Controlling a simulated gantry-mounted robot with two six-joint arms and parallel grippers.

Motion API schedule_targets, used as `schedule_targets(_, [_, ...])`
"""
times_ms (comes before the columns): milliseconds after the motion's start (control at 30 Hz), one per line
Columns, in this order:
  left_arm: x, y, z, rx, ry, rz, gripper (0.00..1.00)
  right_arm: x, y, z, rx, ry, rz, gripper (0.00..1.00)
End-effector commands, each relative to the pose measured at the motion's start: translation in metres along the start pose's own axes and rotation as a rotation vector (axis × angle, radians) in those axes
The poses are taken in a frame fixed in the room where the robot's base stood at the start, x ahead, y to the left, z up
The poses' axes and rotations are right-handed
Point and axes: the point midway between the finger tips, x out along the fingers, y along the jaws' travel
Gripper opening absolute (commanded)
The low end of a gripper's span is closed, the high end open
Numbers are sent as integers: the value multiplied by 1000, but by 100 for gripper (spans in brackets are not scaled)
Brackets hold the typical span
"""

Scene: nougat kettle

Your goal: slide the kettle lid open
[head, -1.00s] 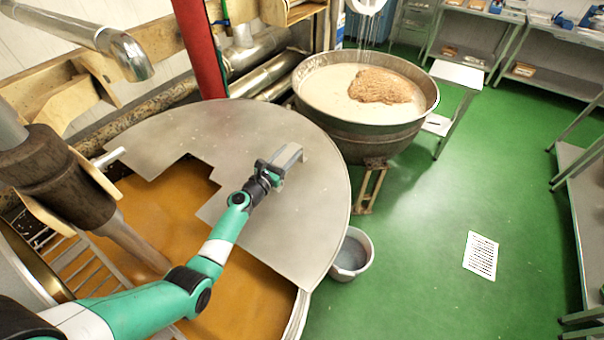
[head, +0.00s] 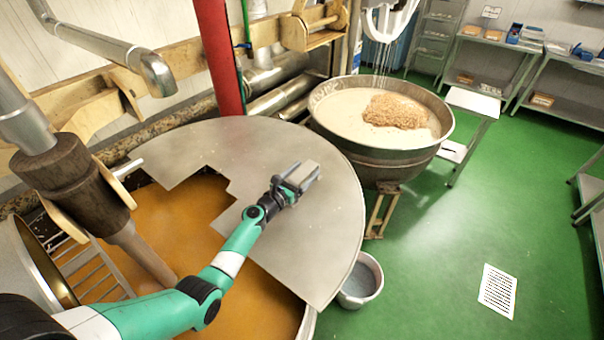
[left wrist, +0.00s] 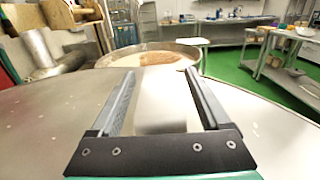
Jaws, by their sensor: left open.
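The kettle lid (head: 300,235) is a flat grey metal plate with a rounded outer edge and a stepped cut-out. It covers part of the kettle of orange-brown liquid (head: 185,225). A pale grey block-like handle (head: 303,173) stands on the lid. My left gripper (head: 297,176) is at the handle, low over the lid. In the left wrist view its two fingers (left wrist: 160,74) are apart, with the handle (left wrist: 160,112) between them. I cannot tell whether either finger touches it. My right gripper is not in view.
A dark wooden stirrer (head: 70,185) stands over the open left part of the kettle. A red pipe (head: 218,60) rises behind the lid. A bowl of white mass (head: 395,160) stands beyond it. A grey bucket (head: 362,280) is on the green floor by the lid's edge.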

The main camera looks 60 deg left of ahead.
Motion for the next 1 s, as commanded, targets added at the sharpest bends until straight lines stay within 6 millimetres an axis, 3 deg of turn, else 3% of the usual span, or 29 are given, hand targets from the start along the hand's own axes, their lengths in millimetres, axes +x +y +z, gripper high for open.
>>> schedule_targets(167, [-19,1,2,-1,3,2,80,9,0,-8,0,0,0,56])
schedule_targets(400, [-76,1,1,-1,3,2,80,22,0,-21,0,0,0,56])
schedule_targets(600, [-109,0,0,0,2,1,80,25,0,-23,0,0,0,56])
schedule_targets(1000, [-116,0,0,0,0,0,80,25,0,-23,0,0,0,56])
